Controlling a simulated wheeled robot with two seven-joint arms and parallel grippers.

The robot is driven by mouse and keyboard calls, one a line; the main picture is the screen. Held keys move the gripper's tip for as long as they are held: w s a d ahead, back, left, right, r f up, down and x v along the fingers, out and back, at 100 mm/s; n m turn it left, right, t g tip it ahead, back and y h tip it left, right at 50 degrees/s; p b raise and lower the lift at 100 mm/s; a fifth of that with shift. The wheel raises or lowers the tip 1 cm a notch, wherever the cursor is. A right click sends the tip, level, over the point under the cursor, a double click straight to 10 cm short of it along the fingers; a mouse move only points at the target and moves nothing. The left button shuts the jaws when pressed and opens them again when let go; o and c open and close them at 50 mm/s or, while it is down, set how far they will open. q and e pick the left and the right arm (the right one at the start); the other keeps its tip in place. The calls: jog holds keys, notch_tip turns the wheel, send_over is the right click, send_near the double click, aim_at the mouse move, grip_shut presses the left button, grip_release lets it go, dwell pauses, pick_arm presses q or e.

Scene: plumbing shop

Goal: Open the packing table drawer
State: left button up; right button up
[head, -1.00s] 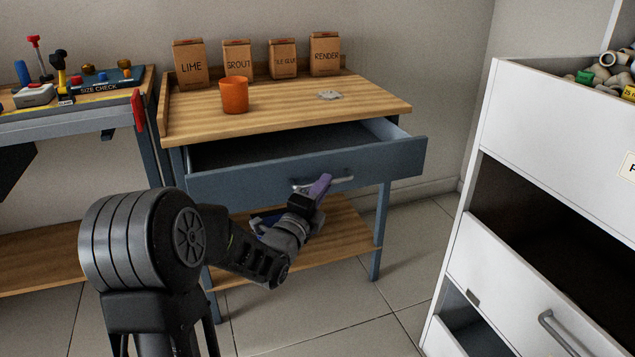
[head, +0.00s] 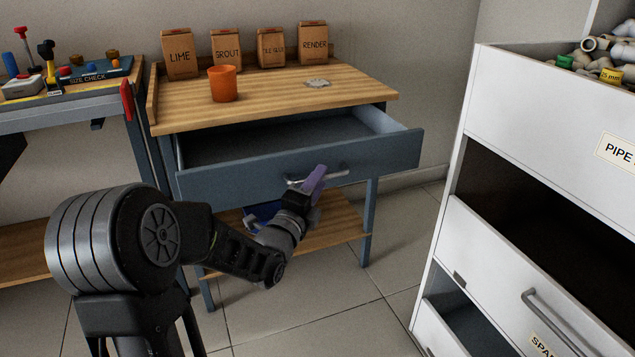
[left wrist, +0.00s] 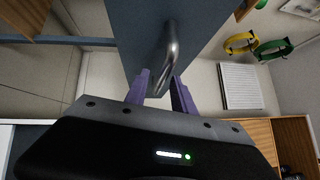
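The packing table (head: 290,96) has a wooden top and a blue-grey drawer (head: 385,156) that stands partly pulled out, with its empty-looking inside showing. A silver bar handle (head: 335,175) is on the drawer front; it also shows in the left wrist view (left wrist: 170,45). My left gripper (head: 314,183) is at this handle, its purple fingers on either side of the bar. In the left wrist view the fingers (left wrist: 160,92) look closed around the bar, though the exact contact is hard to see. My right gripper is in neither view.
An orange pot (head: 223,84) and several paper bags (head: 228,50) stand on the tabletop. A white drawer cabinet (head: 550,125) stands close on the right. A workbench with tools (head: 70,92) is at left. Open tiled floor (head: 320,305) lies in front.

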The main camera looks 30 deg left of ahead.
pick_arm(q)
jog(key=p+v, duration=0.1)
jog(key=v, duration=0.6)
jog(key=shift+s, duration=0.4)
dwell(0.5)
